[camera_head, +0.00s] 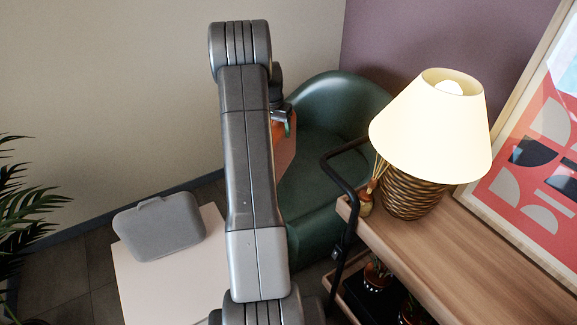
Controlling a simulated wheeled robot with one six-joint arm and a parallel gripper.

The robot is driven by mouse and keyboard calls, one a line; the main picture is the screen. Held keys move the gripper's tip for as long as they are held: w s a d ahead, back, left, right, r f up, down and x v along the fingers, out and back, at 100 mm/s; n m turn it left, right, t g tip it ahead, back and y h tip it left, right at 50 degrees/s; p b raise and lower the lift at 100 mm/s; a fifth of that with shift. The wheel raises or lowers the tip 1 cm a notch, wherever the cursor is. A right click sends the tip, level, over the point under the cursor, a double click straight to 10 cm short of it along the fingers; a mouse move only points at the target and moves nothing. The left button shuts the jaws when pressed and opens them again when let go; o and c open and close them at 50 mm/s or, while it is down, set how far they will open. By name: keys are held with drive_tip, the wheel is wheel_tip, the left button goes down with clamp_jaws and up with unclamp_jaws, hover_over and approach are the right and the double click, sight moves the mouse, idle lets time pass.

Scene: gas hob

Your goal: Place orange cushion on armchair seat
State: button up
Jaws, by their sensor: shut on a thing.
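The orange cushion (284,152) shows as a narrow strip just right of my arm, over the left part of the armchair. The rest of it is hidden behind the arm. My gripper (284,122) is at the cushion's top edge and shut on it; its fingers are mostly hidden. The dark green armchair (345,93) stands in the corner behind my arm. Its seat (318,172) looks bare where it shows. I cannot tell whether the cushion touches the seat.
A pale table (150,285) with a grey case (160,226) is at left, near a plant (28,195).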

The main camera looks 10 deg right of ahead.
sight(291, 138)
drive_tip(key=w+d, duration=0.1)
drive_tip(key=w+d+r+m, duration=0.1)
drive_tip(key=d, duration=0.1)
drive_tip(key=w+d+m+p, duration=0.1)
drive_tip(key=w+d, duration=0.1)
drive_tip(key=shift+r, duration=0.2)
drive_tip(key=shift+w+d+m, duration=0.2)
drive_tip(key=shift+d+m, duration=0.1)
drive_tip(key=shift+m, duration=0.1)
wheel_tip(291, 138, down, 10)
drive_tip(key=shift+b, duration=0.4)
drive_tip(key=shift+w+d+f, duration=0.1)
drive_tip(key=o, duration=1.5)
drive_tip(key=r, duration=0.4)
drive_tip(key=s+a+r, duration=0.1)
drive_tip(key=r, duration=0.3)
drive_tip(key=r+p, duration=0.1)
drive_tip(key=r, duration=0.3)
drive_tip(key=shift+s+a+r, duration=0.1)
drive_tip(key=shift+s+a, duration=0.05)
drive_tip(key=shift+s, duration=0.05)
